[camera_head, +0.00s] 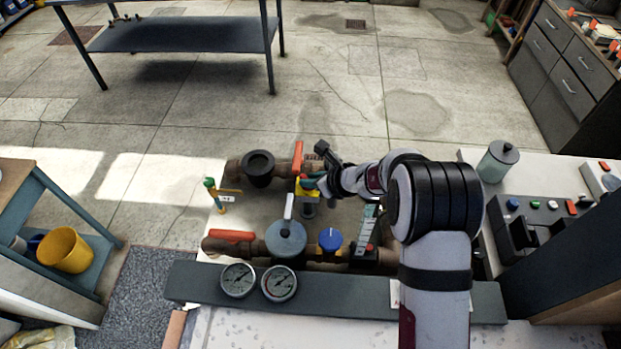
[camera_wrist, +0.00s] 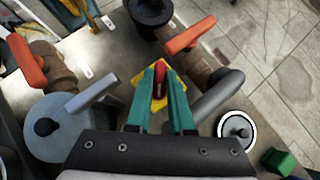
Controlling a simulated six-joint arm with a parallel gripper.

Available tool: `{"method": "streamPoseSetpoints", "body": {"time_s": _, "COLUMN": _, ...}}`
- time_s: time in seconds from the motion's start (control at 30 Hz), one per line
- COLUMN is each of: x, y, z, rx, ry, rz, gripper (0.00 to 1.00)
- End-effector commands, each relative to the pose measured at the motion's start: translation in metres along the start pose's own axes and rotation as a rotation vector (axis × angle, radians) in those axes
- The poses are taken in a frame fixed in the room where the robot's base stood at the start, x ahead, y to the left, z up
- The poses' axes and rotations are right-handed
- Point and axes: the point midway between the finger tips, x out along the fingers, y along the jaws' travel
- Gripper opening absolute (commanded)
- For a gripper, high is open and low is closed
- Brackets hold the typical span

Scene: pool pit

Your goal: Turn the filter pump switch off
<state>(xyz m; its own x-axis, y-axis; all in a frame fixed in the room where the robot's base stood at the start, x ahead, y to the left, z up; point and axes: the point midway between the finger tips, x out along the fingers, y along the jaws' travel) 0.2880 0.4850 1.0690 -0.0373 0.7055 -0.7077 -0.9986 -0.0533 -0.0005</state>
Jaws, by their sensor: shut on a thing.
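The switch is a red handle (camera_wrist: 160,78) on a yellow plate (camera_wrist: 139,83), among the pipes. In the head view the yellow plate (camera_head: 303,191) shows just left of my gripper (camera_head: 312,184). In the wrist view the two teal fingers of my gripper (camera_wrist: 160,90) lie on either side of the red handle and are shut on it. The fingers hide part of the handle and plate. No label is readable, so I cannot tell the switch's on or off position.
Red valve levers (camera_wrist: 190,36) (camera_wrist: 27,62) sit on brown pipes nearby. A grey lever (camera_wrist: 92,92) tops the round filter lid (camera_head: 287,240). A blue knob (camera_head: 330,239) and gauges (camera_head: 279,284) are nearer. A control box (camera_head: 541,215) stands right; open floor lies beyond.

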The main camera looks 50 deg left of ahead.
Motion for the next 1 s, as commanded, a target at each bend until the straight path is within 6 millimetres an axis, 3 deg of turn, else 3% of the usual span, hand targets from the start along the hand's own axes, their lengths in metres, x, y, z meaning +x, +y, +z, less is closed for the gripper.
{"method": "streamPoseSetpoints", "body": {"time_s": 0.6, "x": 0.0013, "y": -0.0068, "z": 0.0014, "rx": -0.367, "ry": -0.002, "rz": 0.366, "gripper": 0.0}}
{"method": "streamPoseSetpoints", "body": {"time_s": 1.0, "x": 0.002, "y": -0.0074, "z": 0.0029, "rx": -0.502, "ry": -0.003, "rz": 0.502, "gripper": 0.0}}
